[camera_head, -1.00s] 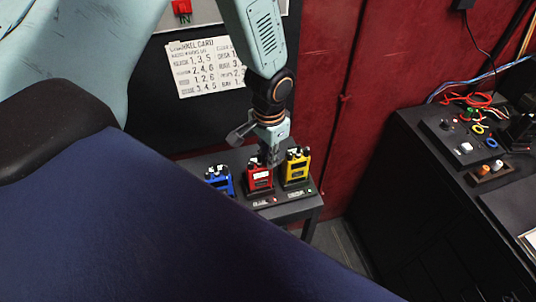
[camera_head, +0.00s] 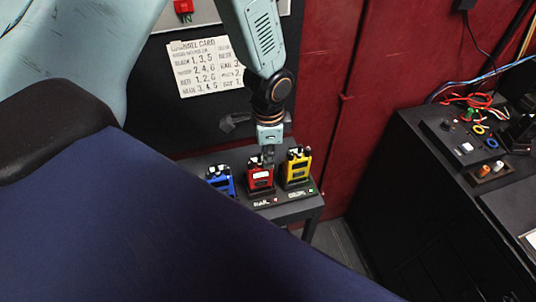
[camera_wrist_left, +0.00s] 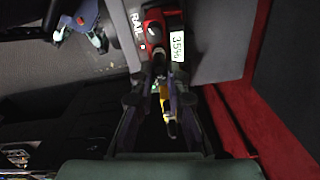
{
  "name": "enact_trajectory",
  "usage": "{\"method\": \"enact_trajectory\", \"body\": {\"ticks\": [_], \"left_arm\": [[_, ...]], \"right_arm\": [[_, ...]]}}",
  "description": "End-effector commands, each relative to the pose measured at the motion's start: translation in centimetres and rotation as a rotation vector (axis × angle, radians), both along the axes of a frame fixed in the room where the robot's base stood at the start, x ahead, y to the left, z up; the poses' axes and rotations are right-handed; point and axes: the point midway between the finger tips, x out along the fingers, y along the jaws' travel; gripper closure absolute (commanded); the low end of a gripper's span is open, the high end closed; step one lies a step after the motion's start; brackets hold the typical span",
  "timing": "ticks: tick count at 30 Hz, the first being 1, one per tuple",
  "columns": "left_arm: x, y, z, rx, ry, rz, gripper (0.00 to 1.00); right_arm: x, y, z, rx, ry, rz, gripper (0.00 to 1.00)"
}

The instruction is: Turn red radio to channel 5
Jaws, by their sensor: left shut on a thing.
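The red radio (camera_head: 260,183) stands upright on a small dark stand (camera_head: 296,210), between a blue and a yellow radio. My left gripper (camera_head: 268,162) comes down from above onto the top of the red radio. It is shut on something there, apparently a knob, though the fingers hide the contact. In the left wrist view the red radio (camera_wrist_left: 153,20) shows at the top, beyond the fingertips of my left gripper (camera_wrist_left: 160,72). The radio's channel setting is too small to read.
The blue radio (camera_head: 220,180) and yellow radio (camera_head: 297,168) stand close on either side. A channel card (camera_head: 205,67) hangs on the dark panel behind. A dark console (camera_head: 440,190) with cables stands at the right. A dark blue surface (camera_head: 140,220) fills the lower left.

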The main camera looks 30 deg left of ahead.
Motion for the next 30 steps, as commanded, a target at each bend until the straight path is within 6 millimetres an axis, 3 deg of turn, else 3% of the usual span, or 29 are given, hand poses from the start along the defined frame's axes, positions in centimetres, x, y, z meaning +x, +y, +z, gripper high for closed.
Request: {"method": "enact_trajectory", "body": {"ticks": [23,24,30], "left_arm": [[0.04,0.00,0.04,0.000,-0.001,-0.073,1.00],[0.04,0.00,0.04,0.000,-0.001,-0.073,0.83],[0.02,0.01,0.03,0.000,-0.001,-0.073,0.66]], "right_arm": [[0.00,0.00,0.00,0.000,0.000,0.000,0.60],[0.00,0.00,0.00,0.000,0.000,0.000,0.60],[0.00,0.00,0.00,0.000,0.000,0.000,0.60]]}}
